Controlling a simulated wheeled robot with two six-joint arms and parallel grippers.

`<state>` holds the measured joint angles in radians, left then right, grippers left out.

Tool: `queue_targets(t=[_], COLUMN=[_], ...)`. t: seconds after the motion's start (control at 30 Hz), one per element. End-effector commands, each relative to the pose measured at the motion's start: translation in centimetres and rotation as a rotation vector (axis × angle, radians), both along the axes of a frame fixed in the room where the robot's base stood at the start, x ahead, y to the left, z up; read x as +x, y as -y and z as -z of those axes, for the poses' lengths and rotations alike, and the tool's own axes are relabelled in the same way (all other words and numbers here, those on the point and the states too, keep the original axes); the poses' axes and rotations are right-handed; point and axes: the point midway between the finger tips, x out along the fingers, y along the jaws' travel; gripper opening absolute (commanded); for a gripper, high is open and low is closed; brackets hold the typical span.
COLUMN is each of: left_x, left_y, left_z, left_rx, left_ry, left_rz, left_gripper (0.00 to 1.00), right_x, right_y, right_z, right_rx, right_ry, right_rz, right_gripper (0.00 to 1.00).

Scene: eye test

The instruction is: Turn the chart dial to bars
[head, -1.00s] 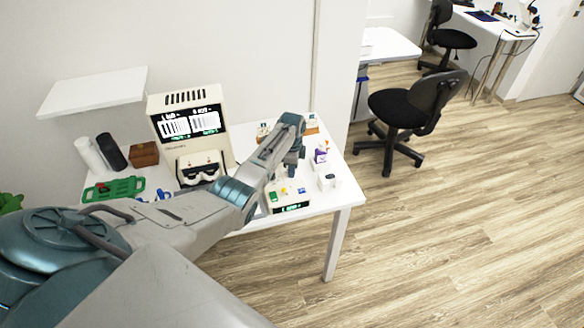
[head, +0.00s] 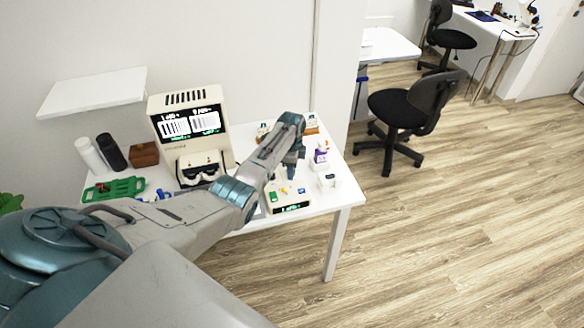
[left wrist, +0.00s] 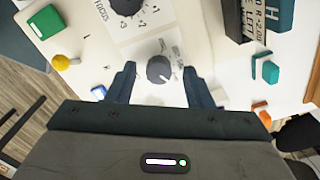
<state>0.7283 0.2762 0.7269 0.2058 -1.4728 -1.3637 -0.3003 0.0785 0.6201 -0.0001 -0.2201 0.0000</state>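The chart dial (left wrist: 159,69), a dark round knob with a pale pointer mark, sits on a light plate on the cream control box. Its printed labels are partly hidden and too small to read. My left gripper (left wrist: 160,86) is open, with one finger on each side of the knob and gaps visible on both sides. In the head view my left gripper (head: 291,172) is over the control box (head: 289,206), whose front has a small lit green display. The eye test machine (head: 188,140) has a screen with two white panels of dark stripes. My right gripper is out of view.
A larger dark focus dial (left wrist: 126,4) with plus numbers lies just beyond. A yellow knob (left wrist: 60,62) and a green button (left wrist: 46,22) are at the left. A purple-labelled bottle (head: 320,158) and a small white item (head: 327,179) stand right of the gripper.

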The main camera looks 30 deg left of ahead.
Motion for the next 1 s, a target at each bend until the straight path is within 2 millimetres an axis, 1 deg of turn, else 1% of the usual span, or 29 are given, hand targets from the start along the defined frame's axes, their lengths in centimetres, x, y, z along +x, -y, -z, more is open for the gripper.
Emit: queue_targets(t=[0.17, 0.27, 0.37, 0.6, 0.73, 0.8, 0.9, 1.0], left_x=[-0.1, 0.0, 0.0, 0.1, 0.0, 0.0, 0.0, -0.1], left_y=[0.0, 0.0, 0.0, 0.0, 0.0, 0.0, 0.0, 0.0], left_z=[0.0, -0.7, -1.9, -6.4, -8.7, -9.6, -10.4, -10.7], left_rx=[-0.001, 0.0, 0.0, 0.002, 0.001, 0.0, 0.0, 0.0], left_ry=[-0.002, 0.001, 0.001, 0.004, 0.003, 0.002, 0.001, -0.001], left_rz=[0.0, 0.0, 0.0, 0.001, 0.0, 0.0, 0.0, 0.0], left_gripper=[0.47, 0.47, 0.47, 0.47, 0.47, 0.47, 0.47, 0.47], right_x=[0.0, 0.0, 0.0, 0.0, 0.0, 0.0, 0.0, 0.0], right_y=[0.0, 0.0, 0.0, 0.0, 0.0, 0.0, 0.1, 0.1], right_z=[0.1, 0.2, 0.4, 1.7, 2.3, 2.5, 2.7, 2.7], right_rx=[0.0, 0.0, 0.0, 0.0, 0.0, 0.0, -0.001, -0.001], right_ry=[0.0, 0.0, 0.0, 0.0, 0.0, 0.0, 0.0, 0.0], right_rz=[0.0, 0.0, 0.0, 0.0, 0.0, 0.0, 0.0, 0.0], right_gripper=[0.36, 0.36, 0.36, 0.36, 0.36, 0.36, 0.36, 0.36])
